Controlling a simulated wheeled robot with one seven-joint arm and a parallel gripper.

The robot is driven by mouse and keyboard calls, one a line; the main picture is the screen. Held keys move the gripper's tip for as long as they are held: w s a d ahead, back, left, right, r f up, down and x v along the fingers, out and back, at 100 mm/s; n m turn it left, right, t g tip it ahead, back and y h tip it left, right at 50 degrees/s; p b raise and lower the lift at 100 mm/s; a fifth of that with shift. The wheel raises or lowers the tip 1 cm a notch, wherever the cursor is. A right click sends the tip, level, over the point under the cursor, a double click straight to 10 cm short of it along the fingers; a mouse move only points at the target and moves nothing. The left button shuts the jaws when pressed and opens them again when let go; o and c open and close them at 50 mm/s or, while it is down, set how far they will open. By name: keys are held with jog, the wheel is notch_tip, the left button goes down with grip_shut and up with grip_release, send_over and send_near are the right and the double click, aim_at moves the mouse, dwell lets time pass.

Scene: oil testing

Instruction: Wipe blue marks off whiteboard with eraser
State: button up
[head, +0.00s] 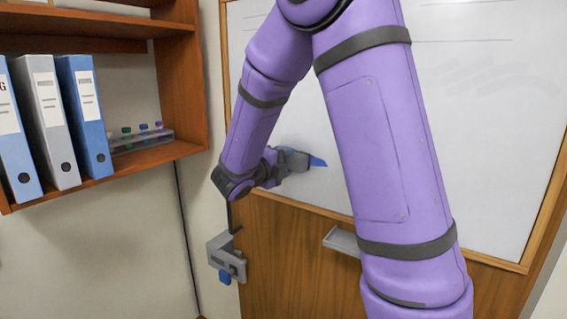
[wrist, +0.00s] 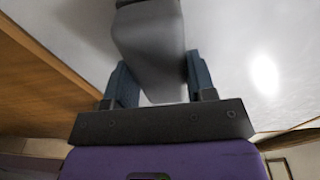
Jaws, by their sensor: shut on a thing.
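The whiteboard (head: 490,150) fills the upper right of the head view, and its pale surface also shows in the wrist view (wrist: 240,60). My gripper (wrist: 160,78) is shut on a grey block, which looks like the eraser (wrist: 150,45), held between its two dark blue fingers. In the head view my gripper (head: 292,160) is at the board's lower left. A small bright blue patch (head: 317,161) shows at its tip; I cannot tell whether it is a mark or part of the held thing. Contact with the board is unclear. My arm hides much of the board.
Thin dark lines and faint grey smudges (head: 500,75) are on the upper board. A small grey tray (head: 342,241) sits below the board. A grey bracket with a blue part (head: 225,256) is at the panel's left edge.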

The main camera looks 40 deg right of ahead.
aim_at(296, 164)
jog(key=shift+w+d, duration=0.15)
jog(key=shift+d, duration=0.2)
jog(key=shift+s+d, duration=0.3)
jog(key=shift+s, duration=0.6)
jog(key=shift+s+d, duration=0.25)
jog(key=shift+s, duration=0.6)
jog(key=shift+s+d, duration=0.45)
jog(key=shift+s, duration=0.65)
jog(key=shift+s+d, duration=0.5)
jog(key=shift+s, duration=0.65)
jog(key=shift+s+d, duration=0.45)
jog(key=shift+s, duration=0.65)
jog(key=shift+w, duration=0.1)
jog(key=shift+w+a, duration=0.6)
jog(key=shift+w, duration=1.1)
jog(key=shift+w+a, duration=0.65)
jog(key=shift+w, duration=1)
jog(key=shift+w+a, duration=0.6)
jog(key=shift+w, duration=1.1)
